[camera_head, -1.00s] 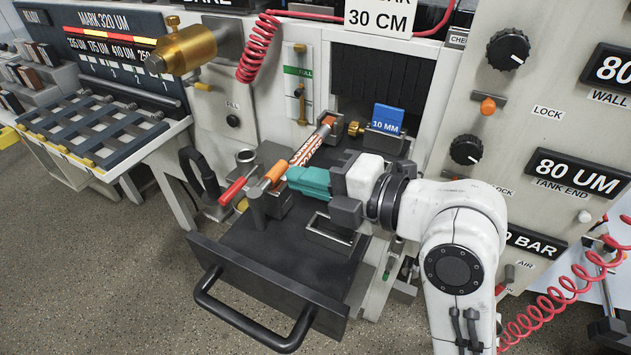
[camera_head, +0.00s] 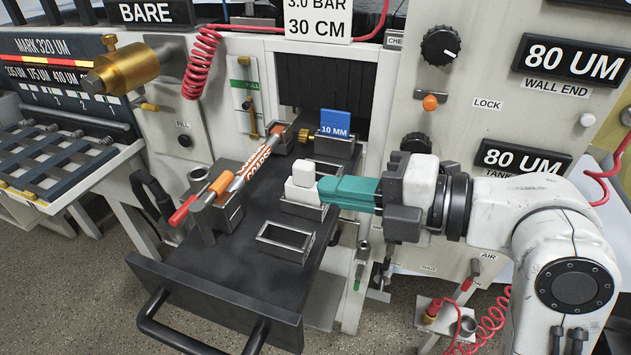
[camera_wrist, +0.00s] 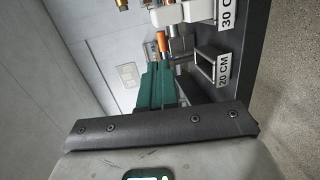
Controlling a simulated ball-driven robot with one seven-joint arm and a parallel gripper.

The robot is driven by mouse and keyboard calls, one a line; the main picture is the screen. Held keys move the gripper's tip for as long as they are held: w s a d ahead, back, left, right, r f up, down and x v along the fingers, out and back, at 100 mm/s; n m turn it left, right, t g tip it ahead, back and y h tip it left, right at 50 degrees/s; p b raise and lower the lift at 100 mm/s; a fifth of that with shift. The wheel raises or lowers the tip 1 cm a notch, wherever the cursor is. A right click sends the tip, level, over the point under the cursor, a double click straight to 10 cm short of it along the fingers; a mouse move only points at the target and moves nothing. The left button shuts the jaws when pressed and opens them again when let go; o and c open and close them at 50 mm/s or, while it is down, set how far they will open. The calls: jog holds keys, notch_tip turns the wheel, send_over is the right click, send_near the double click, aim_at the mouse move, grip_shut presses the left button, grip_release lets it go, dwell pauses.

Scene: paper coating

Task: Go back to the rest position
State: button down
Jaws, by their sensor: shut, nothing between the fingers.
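My gripper (camera_head: 322,189) has teal fingers that are shut and empty. It reaches in from the right over the right side of the dark pull-out tray (camera_head: 228,262). Its fingertips are just right of a white block (camera_head: 302,190) in a small metal holder; I cannot tell whether they touch. In the wrist view, the teal fingers (camera_wrist: 157,72) lie together and point toward the tray holders. My white arm stretches across the right of the head view. No rest position is marked in view.
An empty metal frame (camera_head: 285,241) sits on the tray. Red coiled hoses (camera_head: 203,62) hang nearby. The tray's handle (camera_head: 200,335) juts forward.

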jog(key=s+d+f+m+h, duration=0.2)
jog(key=d+f+m+h, duration=0.25)
jog(key=f+m, duration=0.6)
jog(key=s+d+f+m+h, duration=0.3)
jog(key=d+f+m, duration=0.35)
jog(key=f, duration=0.65)
jog(key=s+d+f+m+g+h, duration=0.2)
jog(key=s+d+f+m, duration=0.4)
jog(key=s, duration=0.4)
jog(key=s+d+f+m+g+h, duration=0.3)
jog(key=s+d+f+m+h, duration=0.2)
jog(key=s+d+f+m, duration=0.2)
jog(key=s+f+m, duration=0.1)
jog(key=s+f, duration=0.1)
jog(key=s, duration=0.1)
jog(key=shift+g, duration=0.3)
jog(key=shift+a, duration=0.1)
